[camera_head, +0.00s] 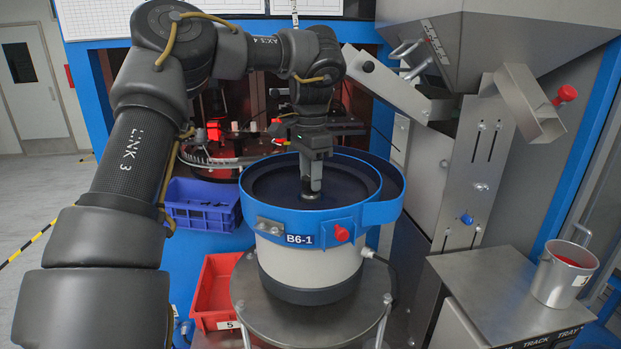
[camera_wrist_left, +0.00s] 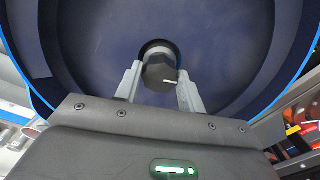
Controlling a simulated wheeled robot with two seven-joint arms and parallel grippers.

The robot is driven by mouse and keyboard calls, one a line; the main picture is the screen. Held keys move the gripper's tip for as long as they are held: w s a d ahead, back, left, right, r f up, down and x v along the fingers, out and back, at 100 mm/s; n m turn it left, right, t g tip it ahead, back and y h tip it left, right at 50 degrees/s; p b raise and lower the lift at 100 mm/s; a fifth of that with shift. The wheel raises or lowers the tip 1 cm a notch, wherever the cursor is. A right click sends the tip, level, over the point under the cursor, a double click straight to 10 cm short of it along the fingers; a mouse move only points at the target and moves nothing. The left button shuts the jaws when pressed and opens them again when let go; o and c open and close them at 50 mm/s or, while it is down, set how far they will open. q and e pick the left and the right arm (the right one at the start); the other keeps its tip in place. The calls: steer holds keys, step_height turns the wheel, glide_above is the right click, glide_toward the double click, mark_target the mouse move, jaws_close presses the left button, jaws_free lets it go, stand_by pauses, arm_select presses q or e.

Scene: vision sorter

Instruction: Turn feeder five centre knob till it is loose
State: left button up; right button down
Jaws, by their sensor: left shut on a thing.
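The feeder bowl (camera_head: 375,212) has a blue rim, a dark blue inside and the label B6-1, and stands on a pale cylindrical base. My left gripper (camera_head: 311,190) points straight down into the middle of the bowl. In the left wrist view the dark centre knob (camera_wrist_left: 159,72), with a white mark on its face, sits between the two grey fingers of my left gripper (camera_wrist_left: 160,90), which are shut on it. In the head view the gripper hides most of the knob. My right gripper is not in view.
A red knob (camera_head: 341,234) sticks out of the bowl's front. A blue bin (camera_head: 203,222) and a red bin (camera_head: 214,318) stand left of the feeder. A steel hopper (camera_head: 490,35) and chute are at the right. A metal cup (camera_head: 563,278) stands on the right-hand cabinet.

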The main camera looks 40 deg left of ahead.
arm_select(q)
steer(key=n+b, duration=0.1)
steer(key=n, duration=0.4)
steer(key=shift+f+n, duration=0.15)
steer(key=shift+n, duration=0.15)
steer(key=n, duration=0.6)
steer(key=shift+s, duration=0.1)
steer(key=shift+n, duration=0.4)
steer(key=o, duration=1)
step_height(320, 180, up, 11)
steer(key=p, duration=1)
steer(key=shift+p, duration=0.3)
